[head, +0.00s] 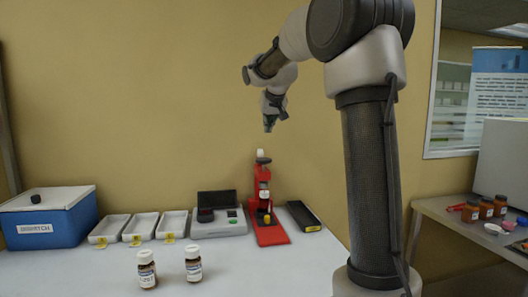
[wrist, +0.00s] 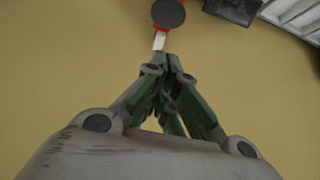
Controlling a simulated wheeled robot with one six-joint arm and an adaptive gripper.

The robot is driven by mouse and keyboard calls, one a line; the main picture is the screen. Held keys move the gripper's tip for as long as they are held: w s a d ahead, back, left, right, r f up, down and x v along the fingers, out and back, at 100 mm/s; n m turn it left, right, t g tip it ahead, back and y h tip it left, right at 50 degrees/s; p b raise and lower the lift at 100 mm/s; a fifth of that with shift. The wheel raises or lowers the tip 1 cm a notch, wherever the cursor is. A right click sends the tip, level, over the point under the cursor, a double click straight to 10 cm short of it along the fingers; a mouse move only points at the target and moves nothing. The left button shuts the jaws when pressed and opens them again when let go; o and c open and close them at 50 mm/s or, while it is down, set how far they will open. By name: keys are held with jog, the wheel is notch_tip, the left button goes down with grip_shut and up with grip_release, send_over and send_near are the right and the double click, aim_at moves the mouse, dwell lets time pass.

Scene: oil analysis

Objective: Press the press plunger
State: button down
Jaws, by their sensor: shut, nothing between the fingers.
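The red press (head: 263,190) stands upright on the table against the wall, with its base (head: 270,236) toward the table front. A white plunger cap (head: 261,154) tops it. My gripper (head: 269,127) is shut and empty, pointing down a little above the white cap, with a visible gap in the head view. In the wrist view my closed fingertips (wrist: 168,60) lie just below a white part (wrist: 159,41) of the press. A dark round part (wrist: 168,13) with red beside it shows at that view's top edge. Depth between fingertips and cap is hard to judge.
Left of the press are a grey device (head: 218,229), several white trays (head: 142,225) and a blue box (head: 50,222). A black case (head: 303,217) lies to its right. Two labelled bottles (head: 147,270) (head: 193,264) stand at the front. A side table (head: 465,225) holds brown jars.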

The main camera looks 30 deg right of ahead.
send_over(263, 159)
jog(key=f, duration=0.7)
jog(key=shift+s, duration=0.4)
notch_tip(263, 159, down, 3)
jog(key=shift+r, duration=0.2)
jog(key=shift+f, duration=0.75)
jog(key=shift+f, duration=1.4)
